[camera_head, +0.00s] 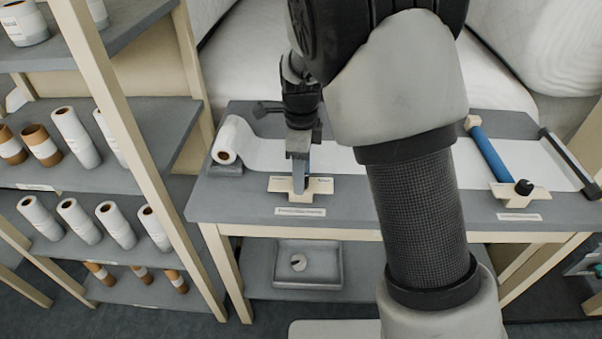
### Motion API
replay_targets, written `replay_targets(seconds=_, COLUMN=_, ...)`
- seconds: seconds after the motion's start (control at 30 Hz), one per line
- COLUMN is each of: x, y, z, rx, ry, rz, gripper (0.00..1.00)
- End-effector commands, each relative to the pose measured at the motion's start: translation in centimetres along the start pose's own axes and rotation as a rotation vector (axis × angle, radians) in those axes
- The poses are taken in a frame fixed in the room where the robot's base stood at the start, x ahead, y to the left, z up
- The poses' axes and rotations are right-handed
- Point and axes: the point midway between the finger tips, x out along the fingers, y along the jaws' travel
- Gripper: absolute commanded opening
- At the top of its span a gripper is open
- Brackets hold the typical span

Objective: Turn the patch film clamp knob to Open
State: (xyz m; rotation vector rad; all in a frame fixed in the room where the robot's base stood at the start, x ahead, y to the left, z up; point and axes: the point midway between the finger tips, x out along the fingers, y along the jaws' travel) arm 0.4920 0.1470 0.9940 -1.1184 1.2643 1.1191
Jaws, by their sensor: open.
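A cream plate (321,187) with small markings stands at the front edge of the grey table (350,212), above a label strip (300,211) too small to read surely. My gripper (300,178) points down right over this plate, fingers low at its middle. It is open; its fingers and wrist hide any knob there, and I cannot tell whether they touch it. A second cream plate (505,198) with a black knob (523,187) stands at the right, by a blue bar (490,155). I cannot read which plate is the patch film clamp.
A white roll (231,143) lies at the table's left, its sheet (345,157) running right across the table. My arm covers the table's middle. Shelves with white rolls (75,137) stand close on the left. A grey tray (308,279) sits on the lower shelf.

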Motion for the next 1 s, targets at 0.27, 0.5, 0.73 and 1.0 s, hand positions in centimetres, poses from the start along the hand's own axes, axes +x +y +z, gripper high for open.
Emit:
replay_targets(seconds=0.27, x=0.25, y=0.0, z=0.0, rx=-0.001, ry=0.0, rz=0.0, gripper=0.49)
replay_targets(seconds=0.5, x=0.23, y=0.0, z=0.0, rx=-0.001, ry=0.0, rz=0.0, gripper=0.14)
replay_targets(seconds=0.73, x=0.19, y=0.0, z=0.01, rx=-0.011, ry=0.0, rz=0.0, gripper=0.08)
replay_targets(seconds=1.0, x=0.12, y=-0.02, z=-0.03, rx=-0.112, ry=0.0, rz=0.0, gripper=0.08)
